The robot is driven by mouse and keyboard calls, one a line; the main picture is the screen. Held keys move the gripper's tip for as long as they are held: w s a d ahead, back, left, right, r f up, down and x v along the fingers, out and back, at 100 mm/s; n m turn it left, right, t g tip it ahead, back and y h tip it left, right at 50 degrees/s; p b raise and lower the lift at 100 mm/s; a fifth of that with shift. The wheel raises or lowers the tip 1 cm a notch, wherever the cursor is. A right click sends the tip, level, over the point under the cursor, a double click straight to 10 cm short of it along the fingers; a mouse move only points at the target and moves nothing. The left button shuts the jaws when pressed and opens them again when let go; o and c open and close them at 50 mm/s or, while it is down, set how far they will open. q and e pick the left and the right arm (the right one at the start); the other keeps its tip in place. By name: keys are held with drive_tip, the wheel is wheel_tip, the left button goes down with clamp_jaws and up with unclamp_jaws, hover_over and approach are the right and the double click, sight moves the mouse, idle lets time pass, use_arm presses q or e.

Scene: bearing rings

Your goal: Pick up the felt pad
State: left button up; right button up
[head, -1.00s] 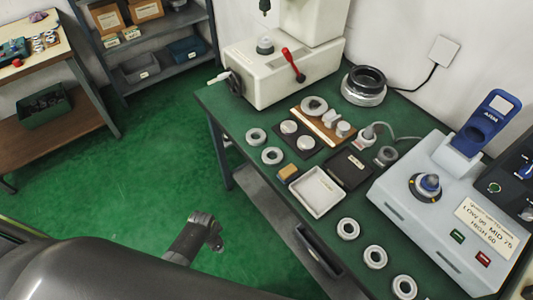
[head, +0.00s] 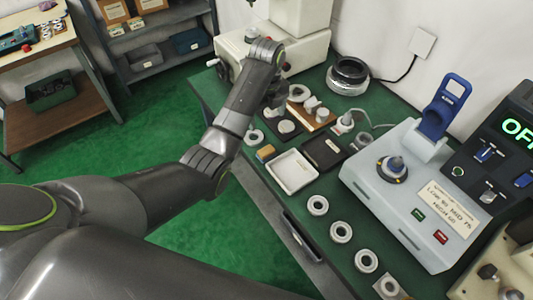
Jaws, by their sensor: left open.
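A small tan block (head: 265,152), which may be the felt pad, lies near the left edge of the green bench, left of the white tray. A flat dark square (head: 325,151) lies right of that tray; I cannot tell whether it is felt. My left arm comes in from the left and reaches over the bench. My left gripper (head: 274,106) hangs open above the back-left part of the bench, beyond the tan block and apart from it. Its fingers are small and partly hidden by the wrist. My right gripper is not in view.
The white tray (head: 294,171) looks empty. Several bearing rings (head: 318,205) line the front edge. A dark plate (head: 289,127) and wooden board (head: 318,116) hold parts near the gripper. A grey control box (head: 410,185) stands at right, a white press (head: 305,52) behind.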

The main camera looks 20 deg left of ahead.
use_arm(q)
drive_tip(key=b, duration=0.7)
hover_over(267, 150)
wheel_tip(267, 150, down, 8)
drive_tip(key=shift+r, duration=0.25)
wheel_tip(267, 150, down, 4)
drive_tip(key=shift+r+p, duration=0.25)
drive_tip(key=shift+p, duration=0.05)
drive_tip(key=shift+s+f, duration=0.1)
drive_tip(key=shift+f, duration=0.75)
wheel_tip(267, 150, down, 4)
drive_tip(key=shift+a+f+p, duration=0.1)
drive_tip(key=shift+f+p, duration=0.05)
drive_tip(key=shift+p, duration=0.25)
drive_tip(key=c, duration=1.1)
wheel_tip(267, 150, up, 10)
drive_tip(key=shift+r+b, duration=0.1)
drive_tip(key=shift+b, duration=0.2)
